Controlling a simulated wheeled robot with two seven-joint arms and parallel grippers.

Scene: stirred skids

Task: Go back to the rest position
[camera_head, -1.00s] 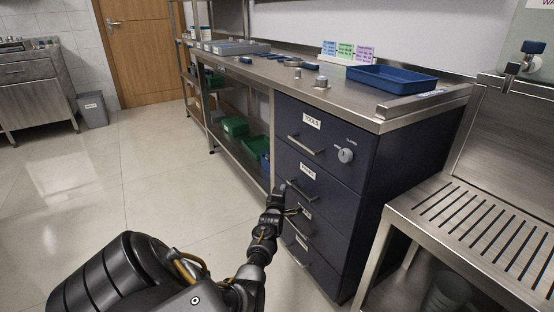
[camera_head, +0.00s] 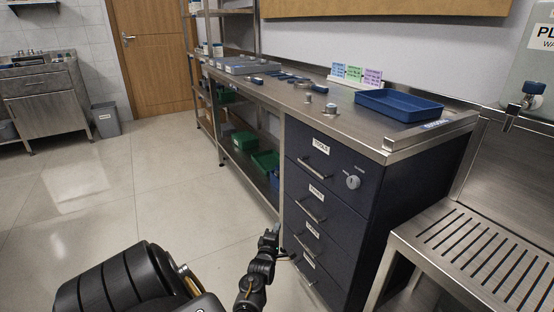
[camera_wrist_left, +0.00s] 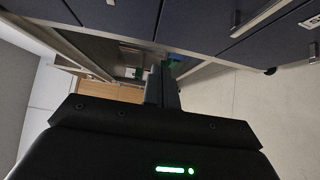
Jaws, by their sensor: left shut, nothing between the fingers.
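My left gripper (camera_head: 270,240) is in front of the lower part of the dark blue drawer cabinet (camera_head: 415,180), near the left edge of its drawer fronts. It is shut and empty. In the left wrist view the gripper (camera_wrist_left: 162,85) shows as a dark narrow shape, with the drawer fronts (camera_wrist_left: 205,22) above it and floor to the right. The drawers look closed, and the gripper appears apart from their handles. My right gripper is not in view.
A steel counter (camera_head: 340,125) carries a blue tray (camera_head: 398,106), a grey tray (camera_head: 245,68) and small coloured cards (camera_head: 355,73). A slatted steel bench (camera_head: 480,240) stands at the right. Green bins (camera_head: 265,162) sit on the lower shelf. The floor (camera_head: 150,200) at left is open.

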